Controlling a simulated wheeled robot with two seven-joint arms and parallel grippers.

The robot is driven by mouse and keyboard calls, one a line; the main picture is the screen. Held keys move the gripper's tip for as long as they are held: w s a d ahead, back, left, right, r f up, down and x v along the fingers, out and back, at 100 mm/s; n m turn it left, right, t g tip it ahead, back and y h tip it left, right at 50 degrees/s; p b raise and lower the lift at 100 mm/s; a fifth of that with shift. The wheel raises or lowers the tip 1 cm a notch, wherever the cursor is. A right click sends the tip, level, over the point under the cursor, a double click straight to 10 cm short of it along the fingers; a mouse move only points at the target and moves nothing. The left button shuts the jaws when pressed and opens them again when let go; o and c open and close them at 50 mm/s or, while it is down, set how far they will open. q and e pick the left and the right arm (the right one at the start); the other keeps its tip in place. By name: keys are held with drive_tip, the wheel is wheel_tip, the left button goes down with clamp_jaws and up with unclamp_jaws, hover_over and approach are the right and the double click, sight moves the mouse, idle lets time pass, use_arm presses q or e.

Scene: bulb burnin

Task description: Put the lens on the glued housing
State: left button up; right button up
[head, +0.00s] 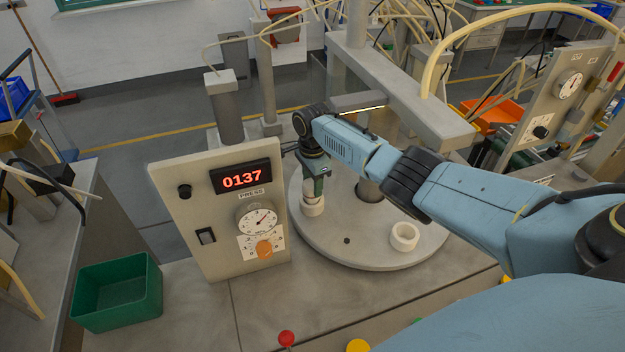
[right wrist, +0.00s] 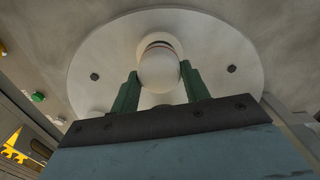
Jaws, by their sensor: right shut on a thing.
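My right gripper (head: 314,192) reaches down over the left side of the round grey turntable (head: 345,245). Its green fingers are shut on a white, domed lens (right wrist: 159,72), seen between the fingertips in the right wrist view. A white housing (head: 313,209) stands on the turntable directly under the fingertips. In the right wrist view, a thin reddish ring shows at the housing's edge, just beyond the lens. I cannot tell whether lens and housing touch. My left gripper is not in view.
A second white ring-shaped housing (head: 405,237) stands open on the turntable's right front. A press panel (head: 195,215) reading 0137 stands close left of the gripper. A metal post and overhead beam (head: 400,100) stand behind. A green bin (head: 118,290) is at lower left.

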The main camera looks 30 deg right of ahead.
drive_tip(key=shift+f, duration=0.1)
idle(0.5)
idle(0.3)
drive_tip(key=o, duration=1)
drive_tip(key=shift+o, duration=0.4)
drive_tip(key=o, duration=0.3)
